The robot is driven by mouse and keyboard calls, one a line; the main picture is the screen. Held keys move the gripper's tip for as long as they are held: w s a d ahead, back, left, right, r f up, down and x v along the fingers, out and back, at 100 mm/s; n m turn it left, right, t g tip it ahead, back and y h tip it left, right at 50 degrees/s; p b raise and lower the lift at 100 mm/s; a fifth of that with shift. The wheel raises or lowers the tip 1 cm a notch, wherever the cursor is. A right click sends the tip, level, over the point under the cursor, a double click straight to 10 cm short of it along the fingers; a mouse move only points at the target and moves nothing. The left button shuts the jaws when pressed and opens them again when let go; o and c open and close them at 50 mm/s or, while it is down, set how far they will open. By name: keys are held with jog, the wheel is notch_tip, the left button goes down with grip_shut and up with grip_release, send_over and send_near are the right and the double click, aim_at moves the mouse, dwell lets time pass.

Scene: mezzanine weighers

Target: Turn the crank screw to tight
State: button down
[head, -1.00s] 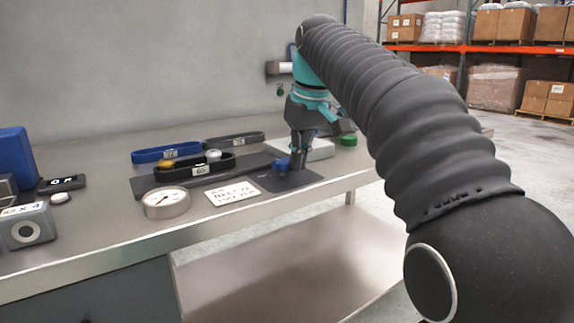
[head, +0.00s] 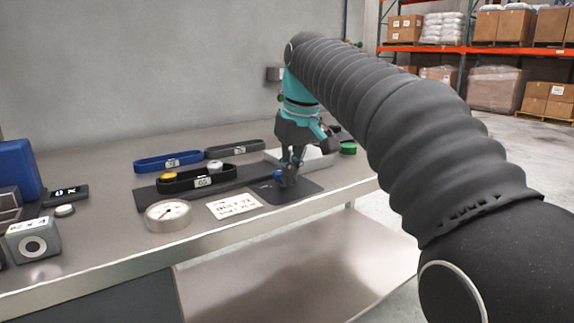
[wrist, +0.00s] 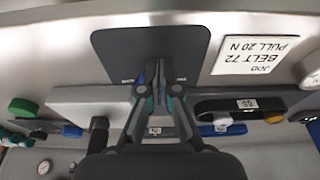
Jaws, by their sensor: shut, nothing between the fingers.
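My gripper (head: 287,181) points down over a dark plate (head: 300,192) near the bench's front edge, fingers together with nothing held between them. A small blue part (head: 278,175), possibly the crank screw's knob, shows just left of the fingers in the head view, partly covered by them. In the wrist view the fingertips (wrist: 158,74) meet over the edge of the dark plate (wrist: 135,45), with a sliver of blue beside them. Small labels on the plate flank the tips. Whether the fingers touch the blue part cannot be told; the crank is mostly hidden.
A job card (head: 234,205) reading belt 72, pull 20 N lies beside a round dial gauge (head: 167,217). Blue (head: 150,164) and black (head: 238,148) belts lie behind. A green knob (head: 348,148) is at right.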

jog(key=shift+a, duration=0.25)
dwell(0.5)
jog(key=shift+s, duration=0.15)
jog(key=shift+s+d+r+p, duration=0.1)
jog(key=shift+s+p, duration=0.2)
notch_tip(320, 180, up, 3)
jog(key=shift+r+p, duration=0.15)
jog(key=shift+p, duration=0.85)
jog(key=shift+r, duration=1.25)
